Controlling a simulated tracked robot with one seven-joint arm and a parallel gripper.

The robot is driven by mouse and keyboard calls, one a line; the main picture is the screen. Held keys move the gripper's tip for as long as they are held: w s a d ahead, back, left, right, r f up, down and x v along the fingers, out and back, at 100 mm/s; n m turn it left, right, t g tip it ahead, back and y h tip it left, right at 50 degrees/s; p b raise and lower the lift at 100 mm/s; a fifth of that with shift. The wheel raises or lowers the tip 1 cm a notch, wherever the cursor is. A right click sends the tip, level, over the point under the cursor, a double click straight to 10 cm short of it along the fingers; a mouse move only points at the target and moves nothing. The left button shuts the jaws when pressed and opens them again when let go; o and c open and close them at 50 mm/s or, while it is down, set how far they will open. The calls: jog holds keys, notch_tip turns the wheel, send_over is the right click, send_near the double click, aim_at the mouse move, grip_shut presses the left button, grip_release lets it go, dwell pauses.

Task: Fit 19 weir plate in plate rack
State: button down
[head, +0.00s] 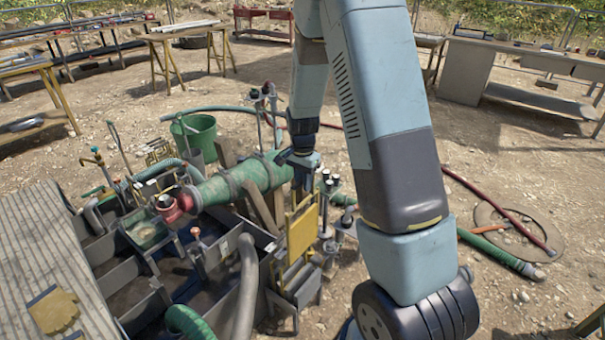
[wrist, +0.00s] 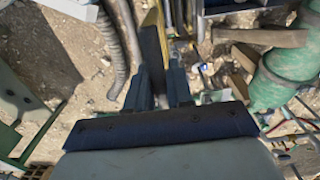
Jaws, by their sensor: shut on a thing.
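The yellow weir plate (head: 302,229) hangs upright from my gripper (head: 304,185) in the head view. The plate rack (head: 297,285) appears to be the grey holder with yellow pieces just below the plate, by the tank's right end. The plate's lower edge overlaps the rack in the picture. I cannot tell whether it is in a slot or above it. The fingertips are partly hidden in the head view.
A green pipe (head: 240,180) with a red flange lies behind the plate, above the grey tank (head: 200,262). A grey hose (head: 245,290) hangs left of the rack. A green bucket (head: 195,135) stands behind.

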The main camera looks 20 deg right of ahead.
notch_tip(320, 180, down, 16)
dwell(0.9)
dwell(0.4)
dwell(0.4)
jog(key=shift+f, duration=3.2)
